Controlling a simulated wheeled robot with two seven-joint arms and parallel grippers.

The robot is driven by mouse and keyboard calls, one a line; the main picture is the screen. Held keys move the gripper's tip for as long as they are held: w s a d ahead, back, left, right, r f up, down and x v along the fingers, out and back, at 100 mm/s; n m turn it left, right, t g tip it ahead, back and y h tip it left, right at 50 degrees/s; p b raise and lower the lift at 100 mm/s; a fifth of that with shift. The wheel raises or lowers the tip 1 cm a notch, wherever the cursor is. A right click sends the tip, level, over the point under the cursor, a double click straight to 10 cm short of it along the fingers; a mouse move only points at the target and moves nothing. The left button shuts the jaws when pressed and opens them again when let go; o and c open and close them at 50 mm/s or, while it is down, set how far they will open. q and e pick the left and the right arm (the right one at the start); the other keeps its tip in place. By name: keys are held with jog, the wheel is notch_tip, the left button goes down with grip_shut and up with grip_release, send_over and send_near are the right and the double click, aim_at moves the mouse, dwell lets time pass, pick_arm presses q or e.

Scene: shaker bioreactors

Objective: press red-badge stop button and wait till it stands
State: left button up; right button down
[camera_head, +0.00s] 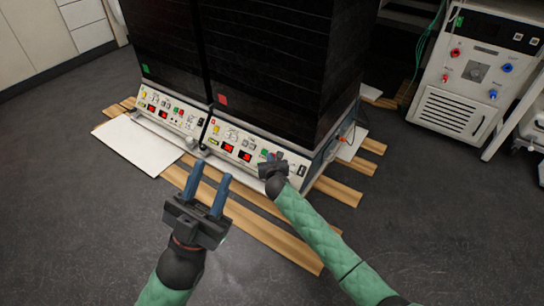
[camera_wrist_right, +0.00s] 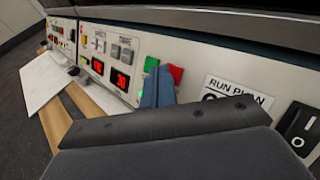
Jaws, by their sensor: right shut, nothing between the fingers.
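The red badge (camera_head: 223,99) is on the right one of two dark shaker units, above its control panel (camera_head: 232,142). My right gripper (camera_head: 272,158) is at the right part of that panel. In the right wrist view its blue fingers (camera_wrist_right: 158,78) are shut and empty, close to a green button (camera_wrist_right: 151,64) and a red button (camera_wrist_right: 176,74). The fingers partly cover the red button; I cannot tell whether they touch it. Red digits are lit on the panel display (camera_wrist_right: 122,82). My left gripper (camera_head: 210,182) is open and empty, above the floor in front of the units.
The left unit has a green badge (camera_head: 145,68) and its own panel (camera_head: 165,112). A black rocker switch (camera_wrist_right: 297,125) is right of the buttons. Wooden planks (camera_head: 250,225) and a white board (camera_head: 135,145) lie on the floor. A white machine (camera_head: 460,105) stands at right.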

jog(key=shift+w+d+f, duration=0.2)
jog(key=shift+w+f, duration=0.05)
dwell(0.8)
dwell(0.4)
jog(key=shift+s+a+r+p, duration=0.35)
jog(key=shift+s+r+p, duration=0.2)
jog(key=shift+p, duration=0.6)
jog(key=shift+r, duration=0.1)
jog(key=s+a+r+p, duration=0.1)
jog(key=p, duration=0.1)
jog(key=s+a+r+p, duration=0.1)
jog(key=s+r+p, duration=0.1)
jog(key=p, duration=0.1)
jog(key=shift+a+r, duration=0.1)
dwell(0.4)
